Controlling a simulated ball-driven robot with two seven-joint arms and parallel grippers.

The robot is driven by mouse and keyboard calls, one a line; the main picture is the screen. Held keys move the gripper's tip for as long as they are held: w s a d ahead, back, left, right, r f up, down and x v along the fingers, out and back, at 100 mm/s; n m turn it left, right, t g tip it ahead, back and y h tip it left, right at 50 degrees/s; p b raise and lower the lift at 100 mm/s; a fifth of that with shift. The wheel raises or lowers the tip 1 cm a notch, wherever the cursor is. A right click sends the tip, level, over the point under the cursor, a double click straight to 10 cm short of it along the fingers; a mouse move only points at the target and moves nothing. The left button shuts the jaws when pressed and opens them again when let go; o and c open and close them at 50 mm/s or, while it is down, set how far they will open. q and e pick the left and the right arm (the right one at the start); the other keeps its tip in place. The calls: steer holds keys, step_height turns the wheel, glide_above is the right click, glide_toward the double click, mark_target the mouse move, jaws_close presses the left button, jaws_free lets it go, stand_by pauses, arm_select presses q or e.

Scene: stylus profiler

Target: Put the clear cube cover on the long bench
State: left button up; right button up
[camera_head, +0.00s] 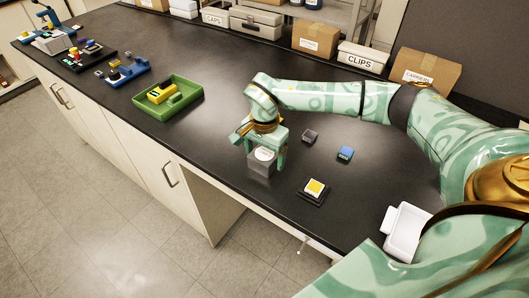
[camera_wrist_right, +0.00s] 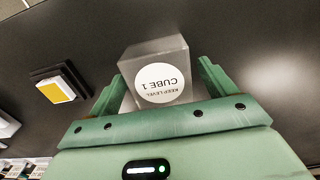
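The clear cube cover (camera_head: 262,162) is a greyish see-through cube with a round white label on top. In the right wrist view the cover (camera_wrist_right: 155,66) sits between both fingers, its label reading "KEEP LEVEL CUBE 1". My right gripper (camera_head: 266,150) points down and appears shut on it, with a finger along each side. The cover is over the front part of the long black bench (camera_head: 215,130); I cannot tell whether its underside touches the bench. My left gripper is not in view.
A dark base with a yellow block (camera_head: 315,188), a small dark cube (camera_head: 310,136) and a blue block (camera_head: 345,153) lie near the gripper. A green tray (camera_head: 183,102) stands to the left. Boxes, including "CLIPS" (camera_head: 361,58), line the back. A white container (camera_head: 404,230) is at right.

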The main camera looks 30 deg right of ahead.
mark_target(264, 153)
step_height(264, 153, up, 12)
steer(key=p, duration=0.2)
steer(key=shift+r, duration=0.15)
stand_by(0.5)
